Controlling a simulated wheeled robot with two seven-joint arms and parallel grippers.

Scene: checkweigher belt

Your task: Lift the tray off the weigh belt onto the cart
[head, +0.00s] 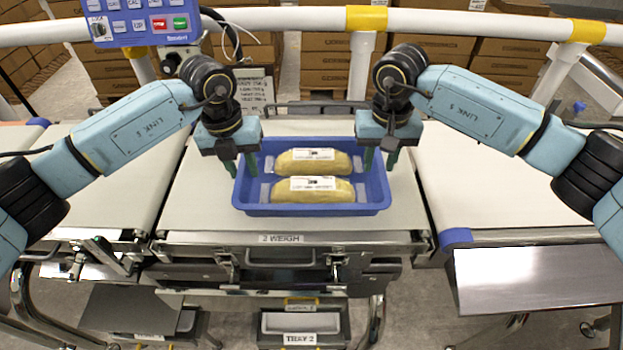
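A blue tray (312,210) sits on the weigh belt (200,205), above a label that reads 2 WEIGH. Two wrapped yellowish loaf-like packs with white labels lie in it, a back pack (300,167) and a front pack (290,196). My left gripper (240,170) is at the tray's left wall, its green fingers apart, one outside and one inside the rim. My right gripper (380,160) is at the right wall in the same way, fingers apart. Whether the fingers touch the walls is hard to tell. No cart is clearly identifiable.
Belts flank the weigh belt at left (120,170) and right (480,190). A shiny metal plate (540,280) stands at front right. A lower bin (289,323) reads TRAY 2. A white rail (290,19), blue control panel (143,22) and stacked cartons are behind.

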